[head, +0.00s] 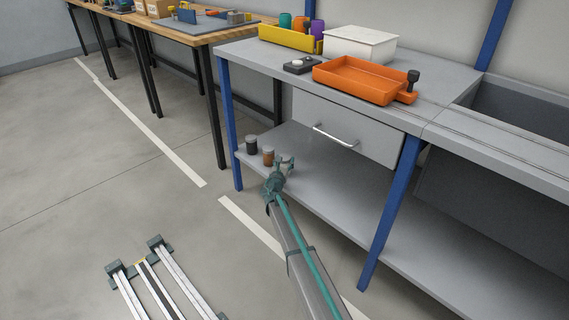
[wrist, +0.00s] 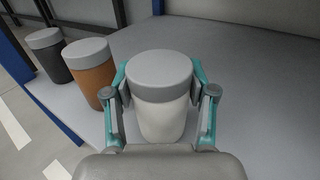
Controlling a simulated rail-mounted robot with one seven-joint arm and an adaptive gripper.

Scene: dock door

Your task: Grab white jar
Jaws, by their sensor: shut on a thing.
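The white jar (wrist: 160,117) with a grey lid stands upright on the lower shelf in the wrist view. In the head view my gripper (head: 284,164) reaches the front of the lower shelf under the drawer. The white jar is mostly hidden there by my gripper.
An orange-brown jar (wrist: 93,75) and a black jar (wrist: 52,55) stand to the left on the lower shelf (wrist: 245,70). A blue post (head: 232,125) rises at the shelf's left corner. The drawer (head: 345,130) hangs above. The shelf right of the jars is clear.

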